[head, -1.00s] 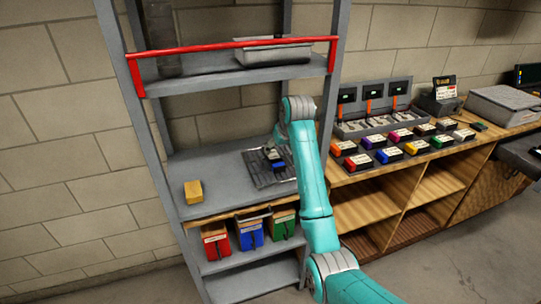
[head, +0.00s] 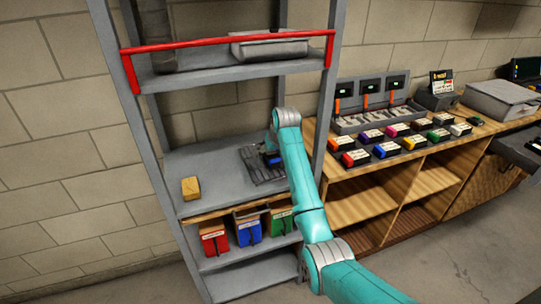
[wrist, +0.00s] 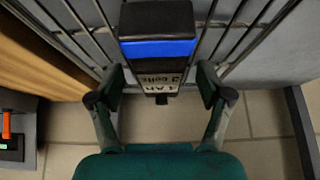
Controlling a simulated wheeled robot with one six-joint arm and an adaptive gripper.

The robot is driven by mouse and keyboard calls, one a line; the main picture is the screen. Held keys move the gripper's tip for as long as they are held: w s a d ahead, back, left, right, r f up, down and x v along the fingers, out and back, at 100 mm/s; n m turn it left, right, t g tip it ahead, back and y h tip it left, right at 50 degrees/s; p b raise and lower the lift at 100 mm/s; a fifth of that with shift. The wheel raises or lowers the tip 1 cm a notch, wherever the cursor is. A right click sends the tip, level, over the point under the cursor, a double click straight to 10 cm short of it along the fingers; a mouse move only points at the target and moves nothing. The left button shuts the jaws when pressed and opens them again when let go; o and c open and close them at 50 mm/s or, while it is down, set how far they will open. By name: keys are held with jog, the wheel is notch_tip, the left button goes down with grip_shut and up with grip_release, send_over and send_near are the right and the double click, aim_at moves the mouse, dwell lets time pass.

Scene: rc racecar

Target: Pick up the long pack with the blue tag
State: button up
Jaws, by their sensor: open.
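The long pack with the blue tag (wrist: 158,48) is dark, with a blue band and a white printed label, seen end-on in the wrist view. In the head view the pack (head: 272,158) lies on a dark wire rack (head: 250,165) on the middle shelf, partly behind my arm. My gripper (wrist: 161,86) is open, one finger on each side of the pack's near, labelled end. Gaps show between the fingers and the pack. In the head view my gripper is mostly hidden by my wrist.
A yellow block (head: 190,188) sits left on the same shelf (head: 215,165). Red, blue and green bins (head: 248,230) stand below. The shelf's right post (head: 325,110) is close to my arm. A wooden bench (head: 350,180) at right holds several coloured packs and a charger.

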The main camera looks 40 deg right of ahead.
jog(key=shift+w+f, duration=0.2)
jog(key=shift+f, duration=0.1)
jog(key=shift+c, duration=0.2)
grip_shut()
